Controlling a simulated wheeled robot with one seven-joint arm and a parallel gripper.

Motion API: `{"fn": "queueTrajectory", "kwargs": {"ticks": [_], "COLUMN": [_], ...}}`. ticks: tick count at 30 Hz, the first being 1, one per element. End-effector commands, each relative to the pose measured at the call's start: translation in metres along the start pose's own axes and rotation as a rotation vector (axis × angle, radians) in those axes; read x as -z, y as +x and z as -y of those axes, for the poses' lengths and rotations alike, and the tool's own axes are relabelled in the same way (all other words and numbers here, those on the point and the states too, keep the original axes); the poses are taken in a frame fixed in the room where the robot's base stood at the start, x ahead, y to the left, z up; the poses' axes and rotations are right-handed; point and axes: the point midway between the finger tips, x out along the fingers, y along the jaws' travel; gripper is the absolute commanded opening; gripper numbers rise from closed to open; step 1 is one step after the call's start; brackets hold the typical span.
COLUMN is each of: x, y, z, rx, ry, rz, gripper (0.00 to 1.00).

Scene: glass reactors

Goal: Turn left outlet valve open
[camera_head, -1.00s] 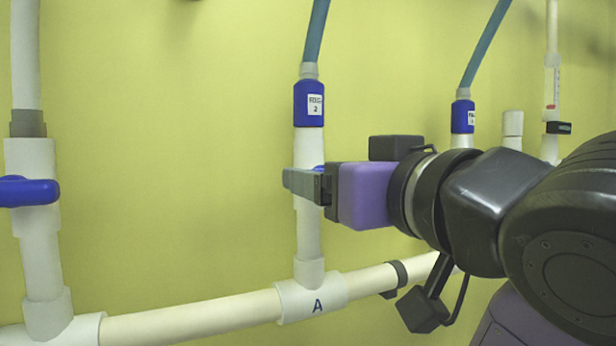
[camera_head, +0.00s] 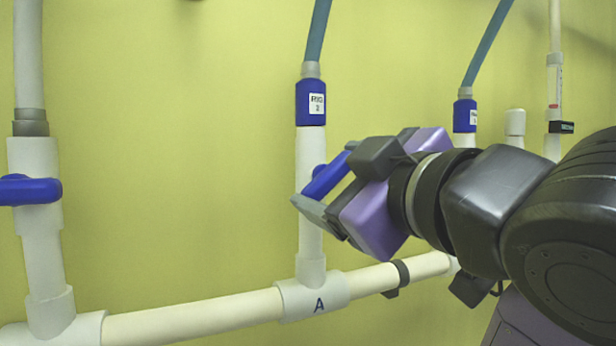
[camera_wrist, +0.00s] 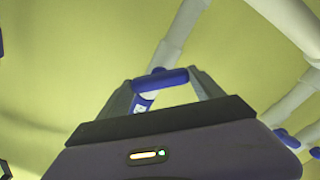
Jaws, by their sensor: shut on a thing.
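A blue valve handle (camera_head: 326,178) sits on the white upright pipe above the tee marked A (camera_head: 318,304). It is tilted, its upper end to the right. My gripper (camera_head: 322,181) comes from the right and is shut on this handle, one grey finger below it and the other mostly hidden behind it. In the wrist view the blue handle (camera_wrist: 160,78) lies between the two fingertips of my gripper (camera_wrist: 162,88). The valve body is partly hidden by the handle and fingers.
Another blue valve handle (camera_head: 30,190) lies crosswise on the left upright pipe. A white horizontal pipe (camera_head: 200,316) runs below. A blue labelled fitting (camera_head: 309,102) with a hose sits above the held valve. Another blue fitting (camera_head: 464,116) stands right. The wall between the left pipes is clear.

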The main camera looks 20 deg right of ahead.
Motion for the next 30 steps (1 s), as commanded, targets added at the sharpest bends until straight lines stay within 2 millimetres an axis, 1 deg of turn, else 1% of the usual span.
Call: {"fn": "queueTrajectory", "kwargs": {"ticks": [12,18,24,30], "x": [0.0,-0.0002,-0.0004,-0.0004], "y": [-0.0007,-0.0007,-0.0007,-0.0007], "z": [0.0009,0.0014,0.0022,0.0026], "rx": [-0.001,-0.001,0.0,0.001], "ry": [-0.396,-0.562,-0.69,-0.769], "rz": [-0.001,-0.002,-0.002,-0.003], "gripper": [0.36,0.36,0.36,0.36]}}
